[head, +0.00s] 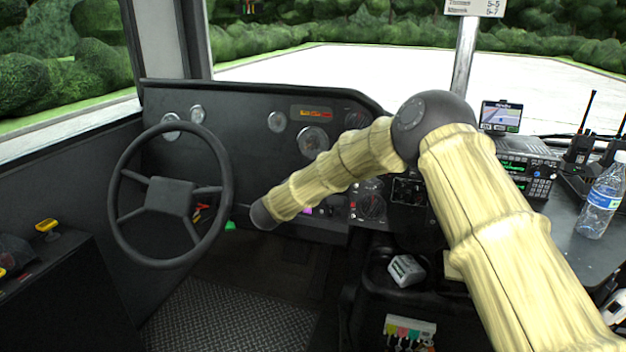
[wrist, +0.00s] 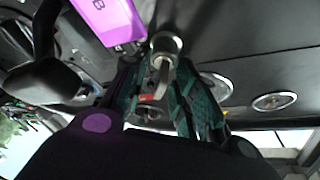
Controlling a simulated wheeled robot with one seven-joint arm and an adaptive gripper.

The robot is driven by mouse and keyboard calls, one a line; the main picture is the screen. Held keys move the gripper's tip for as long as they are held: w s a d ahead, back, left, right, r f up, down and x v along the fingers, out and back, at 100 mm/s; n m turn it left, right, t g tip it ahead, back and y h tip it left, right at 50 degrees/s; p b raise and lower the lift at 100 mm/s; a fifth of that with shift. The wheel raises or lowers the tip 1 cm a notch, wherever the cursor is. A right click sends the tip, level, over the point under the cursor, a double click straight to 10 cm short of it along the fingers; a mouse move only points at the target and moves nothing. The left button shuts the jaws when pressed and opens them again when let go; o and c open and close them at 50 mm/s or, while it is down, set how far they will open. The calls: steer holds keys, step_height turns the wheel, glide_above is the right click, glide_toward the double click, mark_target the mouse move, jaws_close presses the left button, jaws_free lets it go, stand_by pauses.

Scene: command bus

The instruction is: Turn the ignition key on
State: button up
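In the wrist view, the ignition key (wrist: 161,68) is a thin silver piece standing out of a round metal lock (wrist: 165,43) in the dark dash panel. My gripper (wrist: 159,80) has its two teal ribbed fingers on either side of the key, with a gap between them. The key lies in this gap, close to the right finger; whether they touch I cannot tell. A purple tag (wrist: 106,20) marked with a "B" is just left of the lock. In the head view, my bamboo-like arm hides the gripper and the key.
The steering wheel (head: 171,196) stands left of my arm. The dashboard (head: 245,152) with gauges is behind it. A radio (head: 527,172), a small screen (head: 501,117) and a water bottle (head: 601,197) are on the right. In the wrist view, a dark lever (wrist: 45,72) is at the left.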

steer(key=v, duration=1.2)
stand_by(0.3)
